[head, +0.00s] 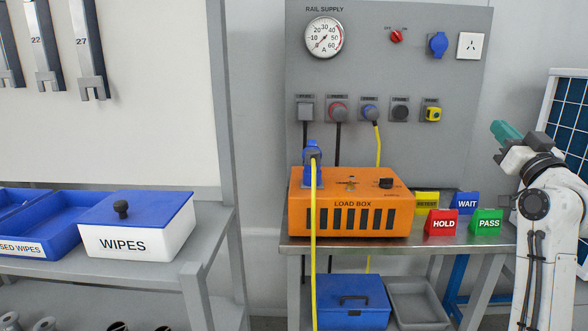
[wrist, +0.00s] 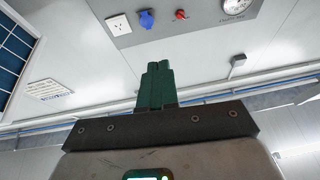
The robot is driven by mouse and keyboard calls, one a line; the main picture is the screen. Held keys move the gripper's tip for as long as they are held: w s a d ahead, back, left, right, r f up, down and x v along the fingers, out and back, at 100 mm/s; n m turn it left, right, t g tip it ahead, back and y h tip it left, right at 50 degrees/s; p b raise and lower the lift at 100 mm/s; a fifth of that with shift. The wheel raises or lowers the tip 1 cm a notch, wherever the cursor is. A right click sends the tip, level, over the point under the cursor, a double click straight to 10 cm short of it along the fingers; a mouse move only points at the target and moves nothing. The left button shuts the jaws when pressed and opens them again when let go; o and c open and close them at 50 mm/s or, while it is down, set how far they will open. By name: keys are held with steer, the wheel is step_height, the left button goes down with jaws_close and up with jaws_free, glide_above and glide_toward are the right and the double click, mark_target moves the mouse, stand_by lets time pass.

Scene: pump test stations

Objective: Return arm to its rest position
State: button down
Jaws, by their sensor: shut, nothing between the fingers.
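My gripper (head: 500,130) shows at the right in the head view, at the end of my raised white and grey arm. Its green fingers point up and to the left, beside the right edge of the grey panel and above the bench. In the wrist view the green fingers (wrist: 158,80) are together, with nothing between them. The gripper touches nothing that I can see.
The orange load box (head: 350,203) stands on the metal bench, with HOLD (head: 442,222), PASS (head: 487,222) and WAIT (head: 466,202) signs to its right. The rail supply panel (head: 390,60) rises behind. A solar panel (head: 568,110) stands behind my arm. A wipes box (head: 135,240) is at left.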

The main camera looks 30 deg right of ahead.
steer(key=w+a+f+g+y, duration=0.1)
steer(key=w+a+f+y, duration=0.15)
steer(key=f, duration=0.35)
steer(key=w+a+f+g+y, duration=0.1)
steer(key=w+a+f, duration=0.1)
steer(key=a+f, duration=0.3)
steer(key=s+a+f+n+g+y, duration=0.1)
steer(key=a+f+g+y, duration=0.1)
steer(key=a+f, duration=0.55)
steer(key=s+a+f+n+g+y, duration=0.1)
steer(key=a+f+g+y, duration=0.3)
steer(key=f, duration=0.7)
steer(key=s+a+f+n+g, duration=0.1)
steer(key=a+f, duration=0.7)
steer(key=f, duration=0.2)
steer(key=s+a+f+n+g+y, duration=0.1)
steer(key=s+a+f+g, duration=0.5)
steer(key=s, duration=0.5)
steer(key=s+a+f+n+g, duration=0.1)
steer(key=s+a+f+g, duration=0.2)
steer(key=s+a+f, duration=0.6)
steer(key=s+d+r+p, duration=0.1)
steer(key=r+p, duration=0.6)
steer(key=r, duration=0.1)
steer(key=s+d+r+p, duration=0.2)
steer(key=r+p, duration=0.6)
steer(key=shift+s+n+g, duration=0.3)
